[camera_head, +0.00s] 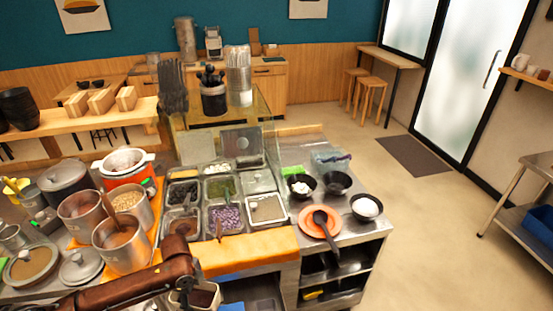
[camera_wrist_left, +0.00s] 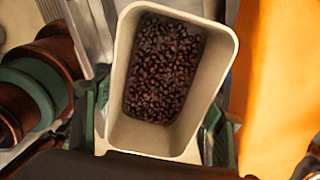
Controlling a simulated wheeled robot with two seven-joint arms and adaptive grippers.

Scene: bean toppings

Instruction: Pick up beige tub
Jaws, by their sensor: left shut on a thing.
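The beige tub (camera_wrist_left: 179,152) is a deep open container with dark red-brown beans (camera_wrist_left: 164,68) in its bottom. It fills the middle of the left wrist view. My left gripper (camera_wrist_left: 156,124) has a finger on each side of it and is shut on it. In the head view the tub (camera_head: 212,299) shows at the bottom edge, partly hidden by my brown left arm, in front of the counter's orange front edge. My right gripper is in neither view.
Behind the tub, a counter holds several metal topping pans (camera_head: 226,187). Steel pots (camera_head: 122,246) stand to the left. An orange plate (camera_head: 309,228) with a black ladle and black bowls (camera_head: 366,206) are on the right. Open floor (camera_head: 440,230) lies further right.

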